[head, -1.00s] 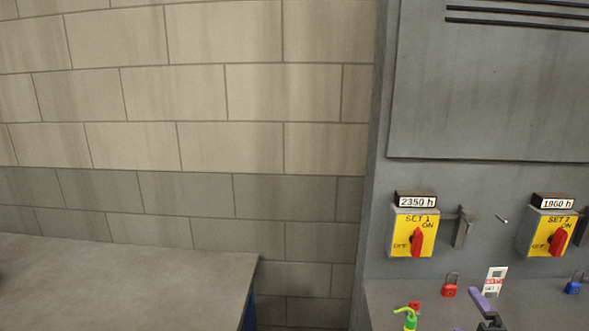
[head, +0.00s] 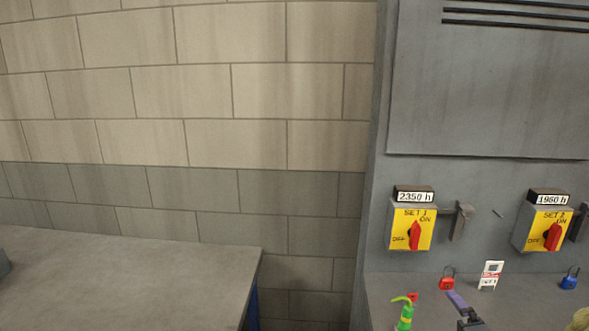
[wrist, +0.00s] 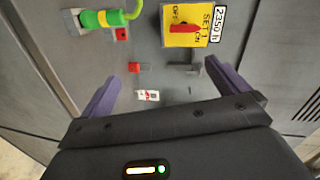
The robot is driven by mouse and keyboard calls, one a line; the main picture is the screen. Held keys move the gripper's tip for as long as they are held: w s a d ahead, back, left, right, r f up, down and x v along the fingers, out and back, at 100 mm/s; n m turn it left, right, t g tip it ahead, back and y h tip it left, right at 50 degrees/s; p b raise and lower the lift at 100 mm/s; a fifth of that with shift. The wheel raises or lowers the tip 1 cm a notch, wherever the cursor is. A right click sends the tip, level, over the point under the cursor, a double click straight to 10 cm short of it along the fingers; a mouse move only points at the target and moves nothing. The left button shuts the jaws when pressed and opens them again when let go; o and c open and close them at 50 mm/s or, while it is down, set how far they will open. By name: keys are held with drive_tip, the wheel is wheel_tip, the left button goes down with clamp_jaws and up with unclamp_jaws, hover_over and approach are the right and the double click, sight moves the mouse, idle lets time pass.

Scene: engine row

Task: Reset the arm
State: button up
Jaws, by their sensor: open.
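My gripper (wrist: 162,70) is open and empty, its two purple fingers spread wide in the wrist view. In the head view only one purple finger and part of the dark gripper body (head: 466,312) show at the lower edge, above the grey ledge. In the wrist view, a red padlock (wrist: 134,67) and a white-and-red tag (wrist: 148,96) appear between the fingers, apart from them. The rest of my arm is out of view.
Yellow SET 1 (head: 410,227) and SET 2 (head: 541,230) switch boxes with red handles are on the grey cabinet. A red padlock, the tag (head: 490,275), a blue padlock (head: 569,278) and a green-yellow item (head: 404,314) are below.

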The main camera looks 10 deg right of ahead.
drive_tip(key=w+a+f+n+g+y, duration=0.1)
drive_tip(key=w+a+f+n+g, duration=0.15)
drive_tip(key=a+n, duration=0.3)
drive_tip(key=w+a+f+n+g, duration=0.1)
drive_tip(key=a+f+n+g, duration=0.1)
drive_tip(key=a+n+g, duration=0.3)
drive_tip(key=s+a+n+g+y, duration=0.1)
drive_tip(key=s+a+n, duration=0.3)
drive_tip(key=a, duration=0.4)
drive_tip(key=s+a+n+g+y, duration=0.1)
drive_tip(key=s+a+n+g, duration=0.3)
drive_tip(key=a, duration=0.5)
drive_tip(key=shift+s+r+g, duration=0.35)
drive_tip(key=shift+s+r, duration=0.1)
drive_tip(key=shift+s, duration=0.5)
drive_tip(key=shift+a, duration=0.1)
